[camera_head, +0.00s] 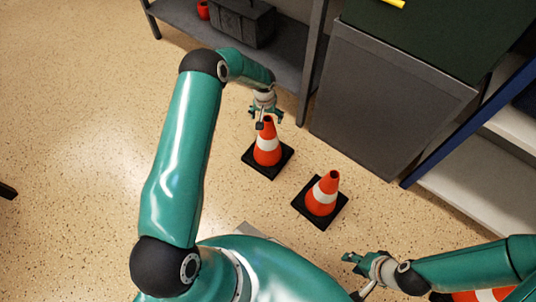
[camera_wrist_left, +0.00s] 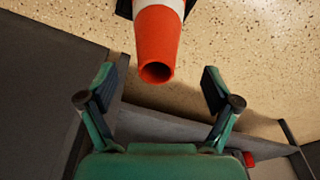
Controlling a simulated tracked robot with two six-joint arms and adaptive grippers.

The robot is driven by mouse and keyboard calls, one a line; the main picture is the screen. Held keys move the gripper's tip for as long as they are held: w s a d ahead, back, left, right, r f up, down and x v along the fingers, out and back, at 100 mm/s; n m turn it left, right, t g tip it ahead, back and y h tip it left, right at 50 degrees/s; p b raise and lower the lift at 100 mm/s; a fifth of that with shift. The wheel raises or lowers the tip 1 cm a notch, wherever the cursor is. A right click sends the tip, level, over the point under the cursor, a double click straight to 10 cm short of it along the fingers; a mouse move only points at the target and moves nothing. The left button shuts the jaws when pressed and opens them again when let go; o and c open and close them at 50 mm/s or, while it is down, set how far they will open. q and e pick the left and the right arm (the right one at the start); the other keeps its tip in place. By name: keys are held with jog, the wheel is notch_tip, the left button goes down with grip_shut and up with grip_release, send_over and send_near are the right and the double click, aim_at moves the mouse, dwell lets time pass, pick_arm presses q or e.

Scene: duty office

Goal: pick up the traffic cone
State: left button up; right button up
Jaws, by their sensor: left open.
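An orange-and-white traffic cone (camera_head: 267,155) stands upright on its black square base on the floor. My left gripper (camera_head: 264,113) is open just above its tip. In the left wrist view the cone's open tip (camera_wrist_left: 157,45) shows between the spread fingers (camera_wrist_left: 160,88), and neither finger touches it. A second, similar cone (camera_head: 321,198) stands upright to the lower right of the first. A third cone (camera_head: 487,296) shows only partly at the bottom right, behind my right arm. My right gripper (camera_head: 355,276) has its fingers apart and appears empty, below the second cone.
A grey cabinet (camera_head: 372,105) stands to the right of the cones. A dark shelf rack (camera_head: 285,75) with a black box (camera_head: 243,22) and a small red object (camera_head: 203,10) is behind them. A blue-edged shelf (camera_head: 490,165) stands at the right.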

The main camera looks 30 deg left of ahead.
pick_arm(q)
jog(key=shift+w+f+b, duration=0.2)
jog(key=shift+f+b, duration=0.2)
jog(key=shift+f, duration=0.55)
jog(key=shift+w+f+b, duration=0.15)
jog(key=shift+f+b, duration=0.2)
jog(key=shift+f, duration=0.65)
jog(key=shift+w+f+b, duration=0.2)
jog(key=shift+f+b, duration=0.2)
jog(key=shift+f, duration=0.55)
grip_shut()
jog(key=shift+r, duration=0.1)
